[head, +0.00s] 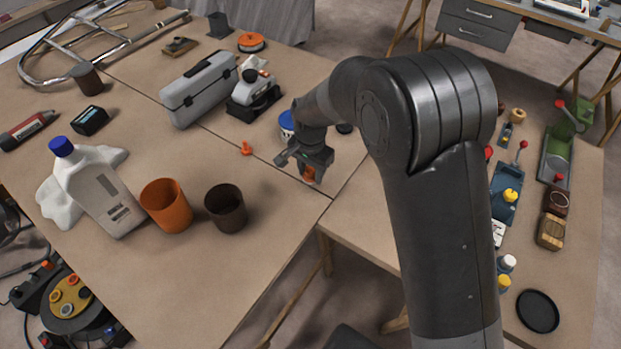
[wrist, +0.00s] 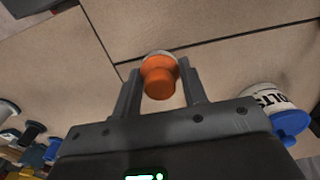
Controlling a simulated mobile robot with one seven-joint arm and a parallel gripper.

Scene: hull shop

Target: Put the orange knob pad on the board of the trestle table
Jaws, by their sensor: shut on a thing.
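My gripper (head: 308,172) is shut on the orange knob pad (wrist: 159,78), which sits between the two fingers in the wrist view. The pad has a rounded orange knob and a paler rim at its far side. In the head view only a small orange part of the pad (head: 309,174) shows below the fingers. The gripper is over the brown board tabletop (head: 275,215), near its front right corner and a seam. I cannot tell whether the pad touches the board or hangs just above it.
A white tub with a blue lid (wrist: 289,122) stands close beside my gripper. A small orange piece (head: 246,149), dark cup (head: 226,208), orange cup (head: 166,205), white jug (head: 103,190) and grey case (head: 199,88) stand to the left. Bare board lies in front.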

